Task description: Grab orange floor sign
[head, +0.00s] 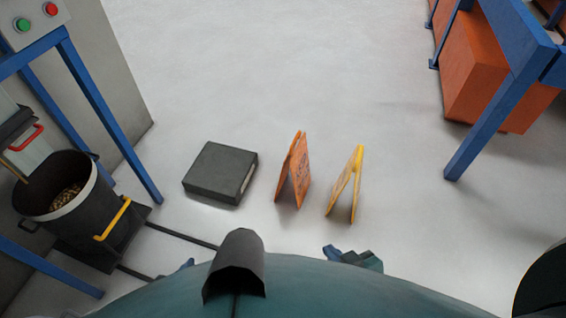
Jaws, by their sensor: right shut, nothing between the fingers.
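The orange floor sign (296,172) stands upright on the floor as a folded A-frame, near the middle of the head view. Its front panel carries dark markings too small to read. A yellow floor sign (345,186) stands just to its right, with a gap between them. My right gripper (345,256) shows only in part at the bottom, beyond the edge of my teal body. It is shut and empty, below both signs and apart from them. My left gripper cannot be made out.
A dark grey box (219,173) lies left of the orange sign. A black bucket (75,205) with a yellow handle stands at left by a blue frame (110,120) and control buttons. An orange block (485,75) and blue posts stand at right. The floor beyond the signs is clear.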

